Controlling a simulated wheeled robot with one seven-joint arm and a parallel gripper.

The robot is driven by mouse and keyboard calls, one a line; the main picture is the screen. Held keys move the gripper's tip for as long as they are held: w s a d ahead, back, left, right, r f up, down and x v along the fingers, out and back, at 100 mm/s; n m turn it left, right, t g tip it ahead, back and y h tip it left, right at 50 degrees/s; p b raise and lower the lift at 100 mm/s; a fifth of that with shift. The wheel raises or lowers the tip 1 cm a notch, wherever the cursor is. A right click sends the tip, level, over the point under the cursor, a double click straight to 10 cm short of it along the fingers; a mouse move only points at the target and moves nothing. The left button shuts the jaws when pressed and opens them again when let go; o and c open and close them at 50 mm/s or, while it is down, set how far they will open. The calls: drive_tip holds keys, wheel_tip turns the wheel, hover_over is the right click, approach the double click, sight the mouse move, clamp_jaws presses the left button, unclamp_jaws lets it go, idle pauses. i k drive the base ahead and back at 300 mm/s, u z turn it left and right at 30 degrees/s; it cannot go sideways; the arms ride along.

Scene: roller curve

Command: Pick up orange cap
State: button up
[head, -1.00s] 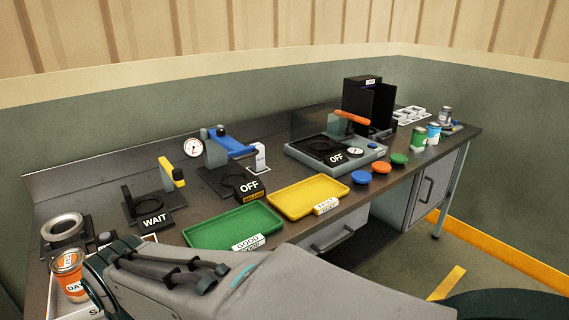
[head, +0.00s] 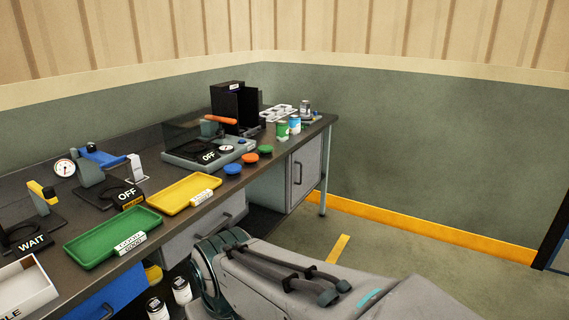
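The orange cap (head: 250,158) lies flat near the front edge of the workbench. It sits between a blue cap (head: 232,169) on its left and a green cap (head: 265,149) on its right, with small gaps between them. My arm shows at the bottom of the head view, in front of the bench and well short of the caps. My gripper is not in view, so I cannot see its fingers or anything it may hold. Nothing covers the orange cap.
A yellow tray (head: 184,194) and a green tray (head: 113,236) lie to the left. A green can (head: 282,129) and others stand to the right. Floor right of the bench is clear.

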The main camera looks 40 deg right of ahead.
sight(249, 158)
drive_tip(key=u, duration=0.05)
drive_tip(key=k, duration=0.25)
drive_tip(key=z, duration=1.65)
drive_tip(key=i, duration=1.45)
drive_tip(key=u, duration=0.15)
drive_tip(key=i, duration=1)
drive_tip(key=u, duration=1.3)
drive_tip(key=i, duration=0.45)
drive_tip(key=u, duration=0.3)
